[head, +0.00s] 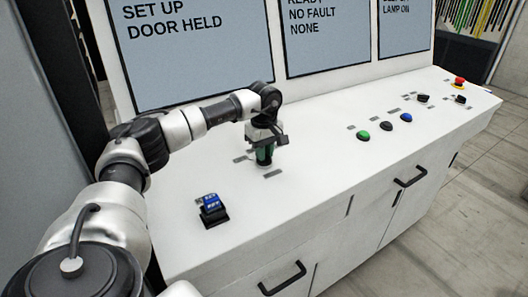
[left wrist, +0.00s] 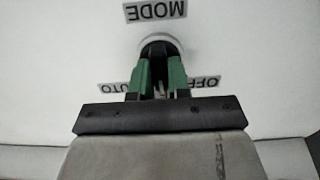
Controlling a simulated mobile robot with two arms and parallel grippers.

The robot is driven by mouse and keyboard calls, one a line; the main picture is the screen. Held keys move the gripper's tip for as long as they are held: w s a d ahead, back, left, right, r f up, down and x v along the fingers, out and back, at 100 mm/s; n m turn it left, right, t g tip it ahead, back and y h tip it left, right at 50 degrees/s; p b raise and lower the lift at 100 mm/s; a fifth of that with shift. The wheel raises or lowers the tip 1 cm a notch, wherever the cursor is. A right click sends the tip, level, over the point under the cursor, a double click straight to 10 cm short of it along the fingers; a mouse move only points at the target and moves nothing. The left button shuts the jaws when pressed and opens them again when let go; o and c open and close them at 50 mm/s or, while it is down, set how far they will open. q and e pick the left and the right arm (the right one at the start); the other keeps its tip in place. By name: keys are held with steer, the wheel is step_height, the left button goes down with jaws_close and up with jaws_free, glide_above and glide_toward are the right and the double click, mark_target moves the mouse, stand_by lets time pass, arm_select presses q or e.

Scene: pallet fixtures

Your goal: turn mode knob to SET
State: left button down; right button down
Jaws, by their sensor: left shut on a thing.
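The mode knob (left wrist: 161,46) is dark with a pale round ring at its base, in the left wrist view. My left gripper (head: 264,156) points down at the console top in the head view and hides most of the knob there. In the left wrist view its green fingers (left wrist: 161,72) are shut on the knob, one on each side. The MODE label (left wrist: 155,10) reads upside down beyond the knob. The OFF label (left wrist: 198,82) and the partly covered AUTO label (left wrist: 120,87) lie either side of the fingers. No SET label shows, and the knob's pointer is hidden. My right gripper is out of view.
A small blue-topped switch block (head: 211,207) stands nearer on the white console (head: 320,150). Green (head: 363,135), black (head: 386,126) and blue (head: 406,117) buttons lie to the right, with a red button (head: 459,82) farther away. Screens (head: 190,45) rise behind; one reads "SET UP DOOR HELD".

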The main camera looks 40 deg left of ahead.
arm_select(q)
steer(key=shift+r, duration=0.1)
steer(key=c, duration=1.1)
jaws_free()
step_height(320, 180, up, 11)
steer(key=shift+f+b, duration=0.15)
steer(key=shift+b, duration=1.1)
